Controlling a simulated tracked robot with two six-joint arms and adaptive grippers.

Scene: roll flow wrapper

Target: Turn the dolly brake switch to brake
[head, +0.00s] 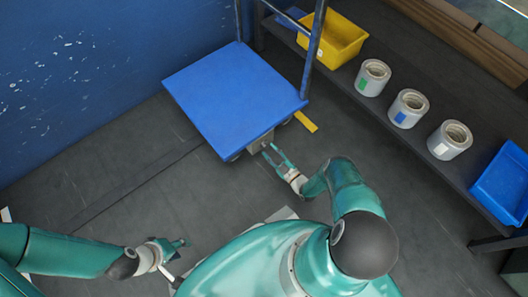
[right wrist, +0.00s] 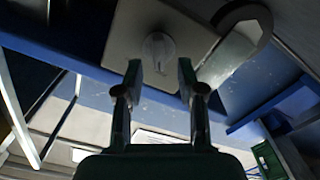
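The dolly (head: 235,95) has a flat blue deck and stands by the blue wall in the head view. A beige plate (head: 260,143) sits on its near edge. In the right wrist view a pale round brake switch (right wrist: 159,50) is on that plate (right wrist: 190,28), just beyond my fingertips. My right gripper (head: 271,156) is open, with its fingers apart and pointing at the plate; it also shows in the right wrist view (right wrist: 160,78). Nothing is between the fingers, and no contact with the switch shows. My left gripper (head: 182,256) is open and empty over the floor at lower left.
A dark shelf (head: 400,133) on the right holds a yellow bin (head: 335,42), several white rolls, including one with a green label (head: 372,78), and a blue tray (head: 505,185). The floor left of the dolly is clear.

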